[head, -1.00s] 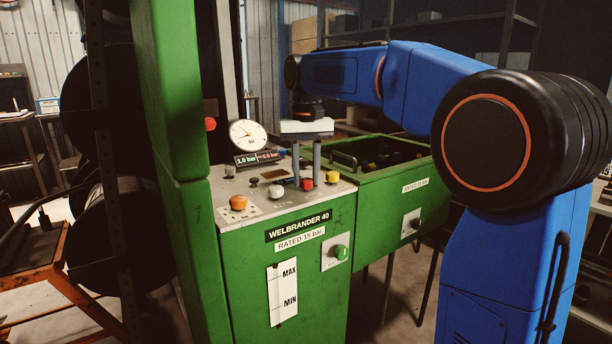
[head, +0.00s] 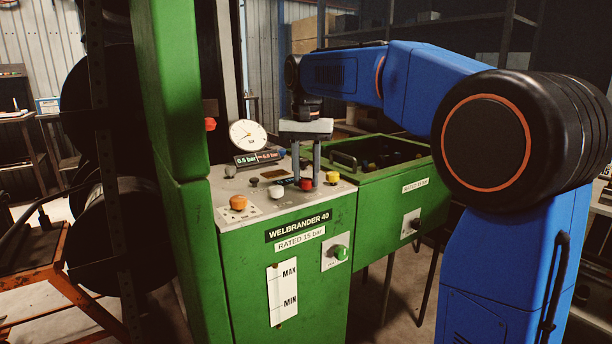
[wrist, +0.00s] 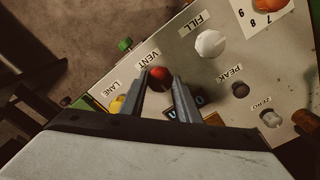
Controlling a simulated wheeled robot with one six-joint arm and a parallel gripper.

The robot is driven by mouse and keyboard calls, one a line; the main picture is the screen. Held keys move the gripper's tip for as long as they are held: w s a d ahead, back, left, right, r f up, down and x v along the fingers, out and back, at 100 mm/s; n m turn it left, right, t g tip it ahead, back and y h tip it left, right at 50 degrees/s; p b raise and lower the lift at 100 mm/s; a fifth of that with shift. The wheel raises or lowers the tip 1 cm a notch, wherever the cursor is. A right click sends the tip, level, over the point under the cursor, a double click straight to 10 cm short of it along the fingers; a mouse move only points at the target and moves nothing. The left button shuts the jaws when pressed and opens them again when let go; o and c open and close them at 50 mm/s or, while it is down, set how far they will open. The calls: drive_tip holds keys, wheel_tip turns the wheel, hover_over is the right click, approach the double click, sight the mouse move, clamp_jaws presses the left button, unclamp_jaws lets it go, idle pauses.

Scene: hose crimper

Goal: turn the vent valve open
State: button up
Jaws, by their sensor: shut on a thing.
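The vent valve is a red knob (head: 306,184) on the sloping grey control panel of the green machine. In the wrist view the red knob (wrist: 159,75) sits beside the label VENT (wrist: 149,58). My gripper (head: 306,176) points down over it, its two grey fingers either side of the knob and shut on it. In the wrist view the gripper (wrist: 161,78) also has its fingertips around the knob, partly covering its sides. The knob's turn angle cannot be read. A round dial gauge (head: 248,134) and a digital bar display (head: 259,157) stand behind the panel.
Close by on the panel are a yellow knob (head: 332,177), a white FILL knob (wrist: 211,43), a dark PEAK knob (wrist: 240,90) and an orange knob (head: 238,202). A green open-topped bin (head: 385,180) stands to the right.

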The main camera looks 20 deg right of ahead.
sight(307, 180)
drive_tip(key=o, duration=1)
drive_tip(key=shift+o, duration=0.2)
drive_tip(key=shift+r, duration=0.15)
wheel_tip(307, 180, up, 17)
drive_tip(key=shift+s, duration=0.15)
drive_tip(key=s+d+f+n+t, duration=0.2)
drive_tip(key=s+d+f, duration=0.1)
drive_tip(key=s+f, duration=1.3)
drive_tip(key=s+d+f+n+t, duration=0.2)
drive_tip(key=s+d+f+n, duration=0.1)
drive_tip(key=s+f, duration=1.4)
wheel_tip(307, 180, down, 5)
drive_tip(key=shift+s+d+n+t, duration=0.15)
drive_tip(key=shift+d+n+t, duration=0.15)
drive_tip(key=shift+d+t, duration=0.1)
